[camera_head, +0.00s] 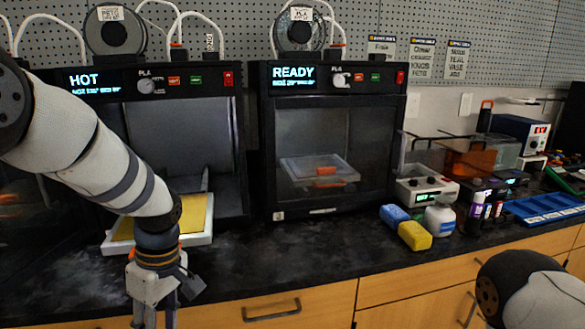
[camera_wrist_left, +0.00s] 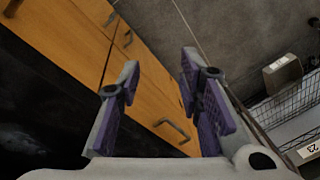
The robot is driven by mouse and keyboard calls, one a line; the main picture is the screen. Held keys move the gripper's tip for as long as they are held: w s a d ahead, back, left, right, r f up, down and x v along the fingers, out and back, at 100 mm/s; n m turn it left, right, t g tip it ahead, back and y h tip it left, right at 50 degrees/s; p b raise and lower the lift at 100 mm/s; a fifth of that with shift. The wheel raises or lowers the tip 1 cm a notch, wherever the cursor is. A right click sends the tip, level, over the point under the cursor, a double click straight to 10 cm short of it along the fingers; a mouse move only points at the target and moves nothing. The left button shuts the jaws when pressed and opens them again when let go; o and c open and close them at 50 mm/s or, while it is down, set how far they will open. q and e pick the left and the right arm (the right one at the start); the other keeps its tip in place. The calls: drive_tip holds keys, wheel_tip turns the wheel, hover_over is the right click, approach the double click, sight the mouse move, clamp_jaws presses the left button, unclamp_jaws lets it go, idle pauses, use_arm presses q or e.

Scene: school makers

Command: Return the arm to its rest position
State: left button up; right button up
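My left arm (camera_head: 95,145) comes in from the left and hangs down in front of the counter edge. My left gripper (camera_head: 153,316) is at the bottom of the head view, cut off by the frame edge. In the left wrist view the left gripper (camera_wrist_left: 160,105) is open, with its two purple-padded fingers apart and nothing between them. It points down toward wooden drawer fronts and the floor. Of my right arm (camera_head: 530,292), only a link shows at the bottom right; its gripper is out of view.
The dark countertop (camera_head: 290,250) runs across. A "HOT" printer (camera_head: 225,150) stands left, a tray with a yellow plate (camera_head: 200,215) before it. A closed "READY" printer (camera_head: 262,150) stands in the middle. Sponges (camera_head: 414,236), a bottle (camera_head: 440,218) and a blue tray (camera_head: 545,208) are right.

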use_arm(q)
drive_tip(key=s+d+f+m+g+h, duration=0.15)
drive_tip(key=s+f+m, duration=0.55)
drive_tip(key=s+f, duration=1.15)
drive_tip(key=s+a+f+m, duration=0.1)
drive_tip(key=s+m, duration=0.5)
drive_tip(key=s, duration=1.2)
drive_tip(key=shift+s+a+f, duration=0.15)
drive_tip(key=shift+s+f, duration=0.15)
drive_tip(key=shift+s, duration=0.05)
use_arm(e)
drive_tip(key=shift+s, duration=0.3)
